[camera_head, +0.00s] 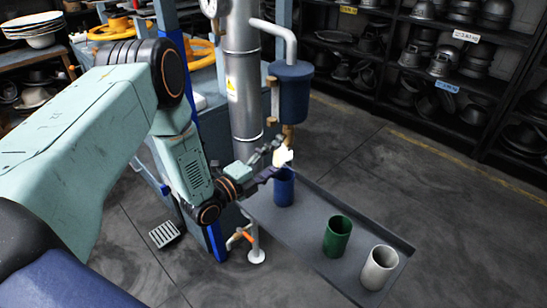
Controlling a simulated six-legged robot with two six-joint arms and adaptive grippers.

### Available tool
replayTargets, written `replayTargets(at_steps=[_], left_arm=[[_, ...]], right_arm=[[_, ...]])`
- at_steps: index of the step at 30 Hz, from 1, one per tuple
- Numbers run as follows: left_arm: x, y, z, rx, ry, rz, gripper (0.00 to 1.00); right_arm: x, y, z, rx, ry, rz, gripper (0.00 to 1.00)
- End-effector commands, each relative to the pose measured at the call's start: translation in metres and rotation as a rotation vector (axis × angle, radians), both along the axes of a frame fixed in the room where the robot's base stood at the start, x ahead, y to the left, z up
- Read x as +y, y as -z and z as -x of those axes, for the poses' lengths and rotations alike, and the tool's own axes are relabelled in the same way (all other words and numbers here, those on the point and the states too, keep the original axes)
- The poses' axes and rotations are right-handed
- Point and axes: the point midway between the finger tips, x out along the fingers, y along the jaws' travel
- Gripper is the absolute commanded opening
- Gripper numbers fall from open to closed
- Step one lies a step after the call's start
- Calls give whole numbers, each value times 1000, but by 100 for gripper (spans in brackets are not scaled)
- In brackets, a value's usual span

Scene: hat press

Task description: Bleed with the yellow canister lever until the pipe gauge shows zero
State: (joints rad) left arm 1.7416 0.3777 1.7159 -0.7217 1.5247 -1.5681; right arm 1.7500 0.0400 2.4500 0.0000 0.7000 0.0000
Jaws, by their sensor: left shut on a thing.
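A dark blue canister (291,92) hangs beside the tall grey pipe (242,75), with a brass fitting (287,133) at its bottom. A pale, whitish-yellow lever (284,157) shows below this fitting. My left gripper (276,160) is shut on what looks like this lever; its fingers partly hide it. A blue cup (284,190) stands upright just below the gripper. The pipe gauge (209,6) is cut off by the top edge, and its reading cannot be made out. My right gripper is not in view.
A grey tray (312,226) on the floor holds the blue cup, a green cup (337,236) and a whitish cup (379,267). An orange-handled tap (247,237) stands left of the tray. Yellow handwheels (200,53) are behind my arm. Dark shelves (395,60) line the back right.

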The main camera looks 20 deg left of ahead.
Motion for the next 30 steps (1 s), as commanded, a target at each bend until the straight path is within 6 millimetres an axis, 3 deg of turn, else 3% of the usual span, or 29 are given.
replayTargets(at_steps=[20,21,27,30], left_arm=[[1,5,1,-5,4,-60,6],[1,5,1,-5,4,-60,66],[2,4,0,-8,2,-58,81],[2,3,0,-10,1,-57,81]], right_arm=[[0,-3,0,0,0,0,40],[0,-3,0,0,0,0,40],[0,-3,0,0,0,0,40],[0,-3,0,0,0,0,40]])
